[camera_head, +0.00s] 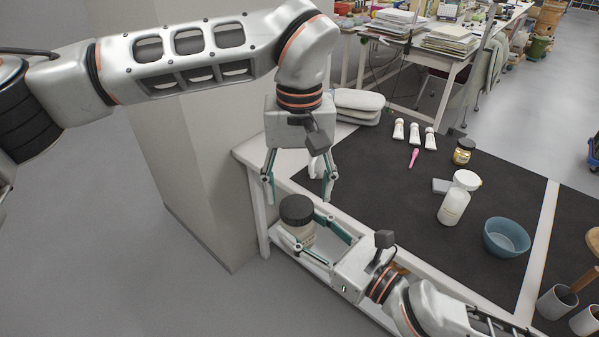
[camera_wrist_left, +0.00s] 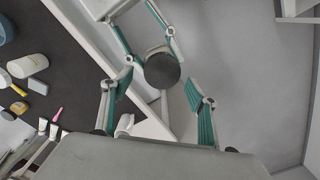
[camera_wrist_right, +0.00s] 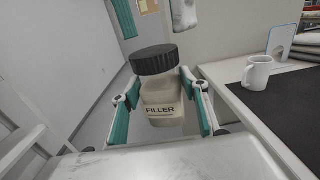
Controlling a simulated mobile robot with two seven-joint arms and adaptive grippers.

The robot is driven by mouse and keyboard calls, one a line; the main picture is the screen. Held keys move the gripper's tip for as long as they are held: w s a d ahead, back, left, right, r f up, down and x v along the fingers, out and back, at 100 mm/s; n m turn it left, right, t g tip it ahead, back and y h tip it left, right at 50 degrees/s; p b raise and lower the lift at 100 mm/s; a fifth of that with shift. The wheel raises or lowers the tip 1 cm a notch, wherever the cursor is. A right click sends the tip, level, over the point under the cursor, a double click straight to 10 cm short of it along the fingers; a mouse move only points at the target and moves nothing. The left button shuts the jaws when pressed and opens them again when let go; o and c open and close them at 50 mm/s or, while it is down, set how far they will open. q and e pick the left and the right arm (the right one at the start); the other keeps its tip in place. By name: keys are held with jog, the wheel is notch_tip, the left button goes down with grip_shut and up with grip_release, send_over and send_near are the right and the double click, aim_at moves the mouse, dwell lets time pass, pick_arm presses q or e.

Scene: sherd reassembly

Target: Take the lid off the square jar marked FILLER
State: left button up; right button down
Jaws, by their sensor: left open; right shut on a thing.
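The square jar marked FILLER (camera_wrist_right: 162,98) is cream with a dark ribbed round lid (camera_wrist_right: 154,60) on it. In the head view the jar (camera_head: 302,236) and its dark lid (camera_head: 297,209) are at the table's near left corner. My right gripper (camera_wrist_right: 166,118) is shut on the jar's body from the side, and the jar is upright. My left gripper (camera_head: 298,196) is open, pointing down above the lid, its fingers apart from it. In the left wrist view the lid (camera_wrist_left: 162,71) is seen from above, beyond the open fingers (camera_wrist_left: 155,110).
A white mug (camera_wrist_right: 257,73) stands near the table corner. On the dark mat (camera_head: 360,190) are white tubes (camera_head: 414,134), a pink tool (camera_head: 413,158), a white bottle (camera_head: 453,206), a small yellow jar (camera_head: 463,151) and a blue bowl (camera_head: 506,237). A pale wall (camera_head: 190,150) stands at the left.

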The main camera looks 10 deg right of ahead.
aim_at(299, 206)
pick_arm(q)
jog(key=shift+f, duration=1.8)
